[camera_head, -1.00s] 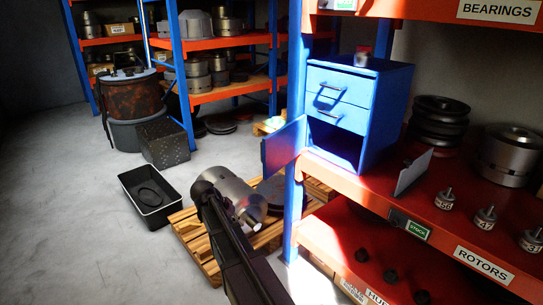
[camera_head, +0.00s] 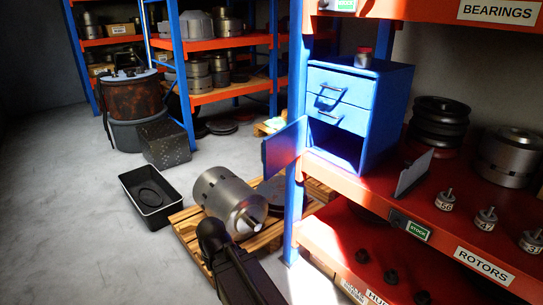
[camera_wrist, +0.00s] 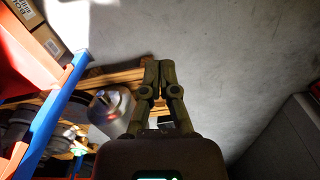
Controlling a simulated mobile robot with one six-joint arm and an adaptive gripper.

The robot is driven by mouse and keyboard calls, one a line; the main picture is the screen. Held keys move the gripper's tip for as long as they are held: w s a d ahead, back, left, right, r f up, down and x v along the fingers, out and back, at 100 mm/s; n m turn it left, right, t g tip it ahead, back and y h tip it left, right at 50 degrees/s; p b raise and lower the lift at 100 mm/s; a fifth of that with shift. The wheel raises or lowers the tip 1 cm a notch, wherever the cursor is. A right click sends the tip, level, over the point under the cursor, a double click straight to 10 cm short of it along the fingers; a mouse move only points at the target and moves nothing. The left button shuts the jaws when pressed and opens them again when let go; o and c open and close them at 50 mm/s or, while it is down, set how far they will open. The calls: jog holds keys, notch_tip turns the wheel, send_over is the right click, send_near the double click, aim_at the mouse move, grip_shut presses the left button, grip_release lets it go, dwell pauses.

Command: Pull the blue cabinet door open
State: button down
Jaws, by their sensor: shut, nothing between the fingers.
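The blue cabinet (camera_head: 382,108) stands on the orange shelf in the head view, with two handled drawers above an open lower compartment. Its blue door (camera_head: 284,147) is swung wide open to the left, past the shelf's edge, and the dark compartment (camera_head: 335,144) is exposed. My gripper (camera_wrist: 157,66) shows in the wrist view, shut and empty, with its fingers together over the grey floor. It is apart from the door. In the head view only part of my arm shows, low in the picture, well below the door. The cabinet is not clear in the wrist view.
A metal cylinder (camera_head: 228,200) lies on a wooden pallet (camera_head: 188,236) beside the blue upright. A black bin (camera_head: 148,197) stands on the floor. Numbered rotors (camera_head: 485,220) stand on the shelf's right.

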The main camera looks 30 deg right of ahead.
jog(key=w+d+r+m+t+y+p, duration=0.2)
jog(key=w+d+r+m+p, duration=0.4)
jog(key=d+r+m, duration=0.15)
jog(key=w+d+r+m+t+y+p, duration=0.1)
jog(key=w+d+r+m+t+p, duration=0.1)
jog(key=w+d+r+m+p, duration=0.55)
jog(key=d+r+m+t+p, duration=0.2)
jog(key=d+r+m, duration=0.3)
jog(key=d+m, duration=0.3)
jog(key=d+r+m+t+p, duration=0.2)
jog(key=d+r+m+p, duration=0.3)
jog(key=d, duration=1)
jog(key=r+m, duration=0.1)
jog(key=m, duration=0.2)
jog(key=shift+w+d+r, duration=0.15)
jog(key=shift+w+r, duration=0.05)
jog(key=shift+w, duration=0.15)
jog(key=shift+w+f, duration=0.1)
